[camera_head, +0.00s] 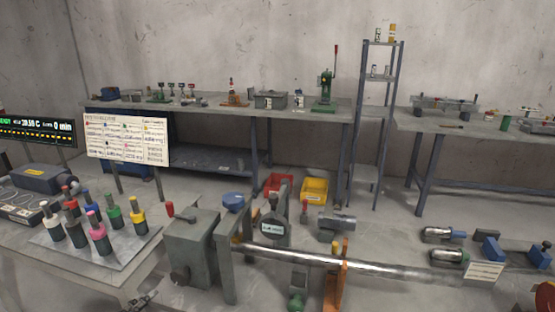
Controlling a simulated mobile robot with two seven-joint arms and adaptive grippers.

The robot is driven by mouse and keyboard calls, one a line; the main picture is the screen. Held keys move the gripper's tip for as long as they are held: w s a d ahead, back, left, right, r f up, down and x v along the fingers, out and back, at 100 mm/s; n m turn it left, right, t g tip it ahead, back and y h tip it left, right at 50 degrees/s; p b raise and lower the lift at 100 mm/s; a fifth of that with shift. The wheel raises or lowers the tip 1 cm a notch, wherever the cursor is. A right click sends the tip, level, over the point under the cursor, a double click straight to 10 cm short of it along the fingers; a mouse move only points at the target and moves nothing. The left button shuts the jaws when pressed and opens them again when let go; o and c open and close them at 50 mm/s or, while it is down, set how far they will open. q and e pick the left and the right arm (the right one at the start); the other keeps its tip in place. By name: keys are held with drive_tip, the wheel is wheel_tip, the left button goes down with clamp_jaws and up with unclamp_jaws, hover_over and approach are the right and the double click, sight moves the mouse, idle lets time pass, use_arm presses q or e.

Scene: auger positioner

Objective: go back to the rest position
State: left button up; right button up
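A small dark jointed piece at the bottom edge, left of centre, looks like part of my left gripper (140,301). It is beside the front corner of the left table. Most of it is cut off by the frame, so its fingers cannot be read. I see nothing held in it. My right gripper is not in view. The auger positioner (188,248) is a grey block with a red-knobbed lever. A long shiny bar (385,268) runs from its upright plate to the right, past an orange upright (337,275).
The left table (130,262) carries a plate of several coloured-handled tools. Red (279,184) and yellow (314,191) bins lie farther back. Benches and a tall rack (363,130) line the wall. Metal tools with blue parts (488,249) stand right.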

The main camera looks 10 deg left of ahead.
use_arm(q)
drive_tip(key=s+d+f+n+g+y+p, duration=0.2)
drive_tip(key=s+d+f+n+g, duration=0.3)
drive_tip(key=s+d+f+n, duration=0.5)
drive_tip(key=s+d+f+g, duration=0.1)
drive_tip(key=s+d, duration=0.2)
drive_tip(key=s, duration=0.2)
drive_tip(key=s+d+f+n+g, duration=0.1)
drive_tip(key=s+d+f, duration=0.1)
drive_tip(key=s, duration=0.4)
drive_tip(key=s+d+f+n+p, duration=0.1)
drive_tip(key=s+d, duration=0.3)
drive_tip(key=s, duration=0.1)
drive_tip(key=shift+s+d+f+g, duration=0.15)
drive_tip(key=shift+s+f+g, duration=0.1)
drive_tip(key=shift+g, duration=0.15)
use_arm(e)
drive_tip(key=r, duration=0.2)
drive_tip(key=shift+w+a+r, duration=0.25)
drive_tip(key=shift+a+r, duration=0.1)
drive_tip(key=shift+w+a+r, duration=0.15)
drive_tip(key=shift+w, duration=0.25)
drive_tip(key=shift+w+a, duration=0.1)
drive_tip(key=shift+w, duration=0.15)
